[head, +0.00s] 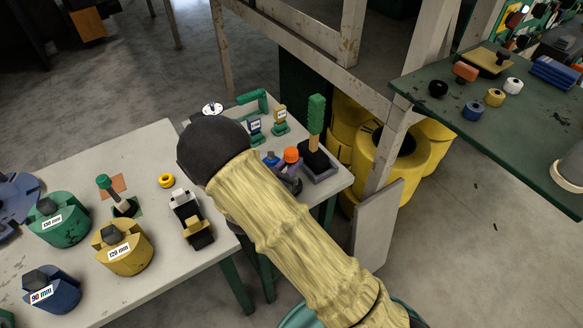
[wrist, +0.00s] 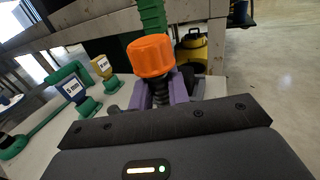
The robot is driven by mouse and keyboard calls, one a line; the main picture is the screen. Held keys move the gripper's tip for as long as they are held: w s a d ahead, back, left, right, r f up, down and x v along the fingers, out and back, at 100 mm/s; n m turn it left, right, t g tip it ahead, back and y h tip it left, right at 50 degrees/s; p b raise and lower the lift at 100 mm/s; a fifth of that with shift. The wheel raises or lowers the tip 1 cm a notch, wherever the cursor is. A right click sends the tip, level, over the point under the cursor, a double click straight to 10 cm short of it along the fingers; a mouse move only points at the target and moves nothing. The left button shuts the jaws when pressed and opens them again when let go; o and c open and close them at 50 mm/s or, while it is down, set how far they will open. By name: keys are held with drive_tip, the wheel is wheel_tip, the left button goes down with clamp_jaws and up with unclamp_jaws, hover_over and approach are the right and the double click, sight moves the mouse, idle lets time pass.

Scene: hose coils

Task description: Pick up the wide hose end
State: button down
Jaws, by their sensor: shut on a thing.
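The wide hose end shows as an orange cap (head: 291,155) on a black ribbed neck, near the right end of the pale table. In the wrist view the orange cap (wrist: 150,56) stands upright, tilted slightly. My gripper (head: 288,178) has purple fingers, seen in the wrist view (wrist: 163,92) on both sides of the black neck just under the cap. They are shut on it. My yellow-sleeved arm hides part of the gripper and the table in the head view. I cannot tell whether the hose end is clear of its support.
A green-handled tool (head: 316,118) stands in a dark base close behind the cap. Blue (head: 254,131) and yellow (head: 280,118) labelled holders and a green bent pipe (head: 252,97) are nearby. Numbered blocks, such as the yellow one (head: 124,250), fill the table's left. A green table (head: 500,110) stands right.

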wheel_tip(320, 180, up, 9)
drive_tip(key=shift+r+b, duration=0.2)
drive_tip(key=shift+b, duration=0.15)
idle(0.6)
